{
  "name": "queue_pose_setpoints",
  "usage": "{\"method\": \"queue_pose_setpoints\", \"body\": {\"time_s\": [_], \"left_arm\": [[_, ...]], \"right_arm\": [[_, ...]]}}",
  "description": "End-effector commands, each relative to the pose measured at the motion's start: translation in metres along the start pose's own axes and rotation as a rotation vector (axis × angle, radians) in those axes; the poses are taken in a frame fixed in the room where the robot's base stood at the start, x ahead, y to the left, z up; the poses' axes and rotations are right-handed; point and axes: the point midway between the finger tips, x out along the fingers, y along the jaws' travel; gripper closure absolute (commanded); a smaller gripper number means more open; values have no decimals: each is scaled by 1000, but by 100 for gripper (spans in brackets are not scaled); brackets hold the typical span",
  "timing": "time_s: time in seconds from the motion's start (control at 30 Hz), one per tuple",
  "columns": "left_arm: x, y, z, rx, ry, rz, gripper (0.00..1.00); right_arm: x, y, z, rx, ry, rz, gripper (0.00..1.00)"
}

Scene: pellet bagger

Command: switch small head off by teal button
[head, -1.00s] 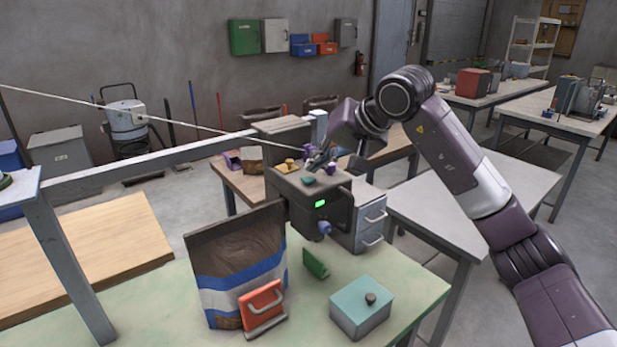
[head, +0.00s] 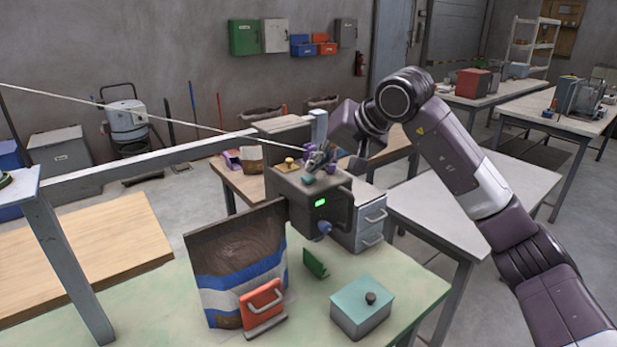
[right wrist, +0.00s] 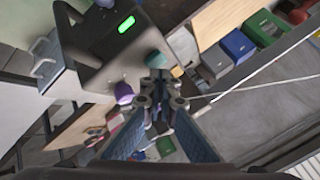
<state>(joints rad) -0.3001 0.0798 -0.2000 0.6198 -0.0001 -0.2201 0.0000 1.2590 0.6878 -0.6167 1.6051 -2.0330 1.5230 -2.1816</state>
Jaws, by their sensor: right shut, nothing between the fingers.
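The small head is a dark grey box (head: 295,190) with a lit green display (head: 320,203) on its front. The teal button (head: 308,180) sits on its top near the front edge. My right gripper (head: 313,170) is shut and empty, its fingertips right behind the button. In the right wrist view the shut fingertips (right wrist: 155,88) lie very close to the teal button (right wrist: 155,60); I cannot tell whether they touch it. The green display also shows lit there (right wrist: 126,24). My left gripper is not in view.
A yellow knob (head: 289,164) and a purple knob (right wrist: 124,92) stand near the gripper on the head. A blue knob (head: 324,228) sticks out below the display. A bag (head: 240,262) and a teal box (head: 361,308) stand on the green bench in front.

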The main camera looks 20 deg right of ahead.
Motion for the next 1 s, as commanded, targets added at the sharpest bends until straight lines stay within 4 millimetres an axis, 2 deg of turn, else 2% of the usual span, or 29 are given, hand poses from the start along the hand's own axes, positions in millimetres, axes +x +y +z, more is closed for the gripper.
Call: {"method": "queue_pose_setpoints", "body": {"time_s": [1.0], "left_arm": [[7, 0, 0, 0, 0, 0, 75]], "right_arm": [[7, 5, 5, 0, 0, -1, 100]]}}
